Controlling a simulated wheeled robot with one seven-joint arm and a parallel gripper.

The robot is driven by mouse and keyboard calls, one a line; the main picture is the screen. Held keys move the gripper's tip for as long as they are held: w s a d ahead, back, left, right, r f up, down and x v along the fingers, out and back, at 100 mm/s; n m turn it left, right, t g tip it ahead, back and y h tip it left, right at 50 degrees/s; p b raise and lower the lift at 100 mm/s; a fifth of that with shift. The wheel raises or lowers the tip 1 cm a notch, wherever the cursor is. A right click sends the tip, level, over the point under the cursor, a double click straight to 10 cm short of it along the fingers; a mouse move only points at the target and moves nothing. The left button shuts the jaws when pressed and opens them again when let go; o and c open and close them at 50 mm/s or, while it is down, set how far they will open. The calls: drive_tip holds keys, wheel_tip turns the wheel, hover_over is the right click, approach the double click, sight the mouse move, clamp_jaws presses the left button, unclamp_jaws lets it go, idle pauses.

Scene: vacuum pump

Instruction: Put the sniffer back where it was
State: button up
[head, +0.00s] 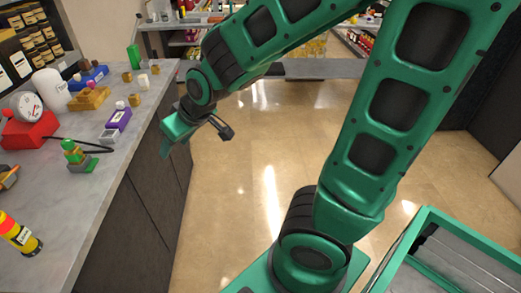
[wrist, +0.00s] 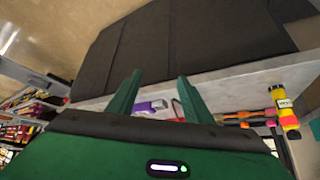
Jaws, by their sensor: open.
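My gripper (head: 192,142) is open and empty, beside the right edge of the grey counter (head: 140,105) in the head view. Its two fingers stand apart in the wrist view (wrist: 157,92), with nothing held between them. I cannot tell for sure which thing is the sniffer. One candidate is a purple device with a white end (head: 118,119), lying on the counter near its right edge. It also shows between the fingertips in the wrist view (wrist: 151,106), beyond them and apart. A thin black rod (head: 88,144) lies close by.
A small grey box (head: 108,136), a green-and-brass fitting (head: 76,157) and a red box (head: 30,131) with a round gauge crowd the counter. A yellow-and-red cylinder (head: 19,234) lies nearer. Brass parts (head: 90,98) stand behind. The floor (head: 235,180) right of the counter is clear.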

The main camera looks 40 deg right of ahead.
drive_tip(key=s+d+m+g+h, duration=0.2)
drive_tip(key=s+d+m+g, duration=0.15)
drive_tip(key=s+d, duration=0.75)
drive_tip(key=s+d+r+m+g, duration=0.1)
drive_tip(key=s+d+m+g, duration=0.2)
drive_tip(key=s, duration=1)
drive_tip(key=d+m, duration=0.2)
drive_tip(key=d, duration=0.2)
drive_tip(key=shift+s+r+m, duration=0.15)
drive_tip(key=shift+r+m, duration=0.1)
drive_tip(key=shift+m, duration=0.1)
drive_tip(key=shift+d, duration=0.1)
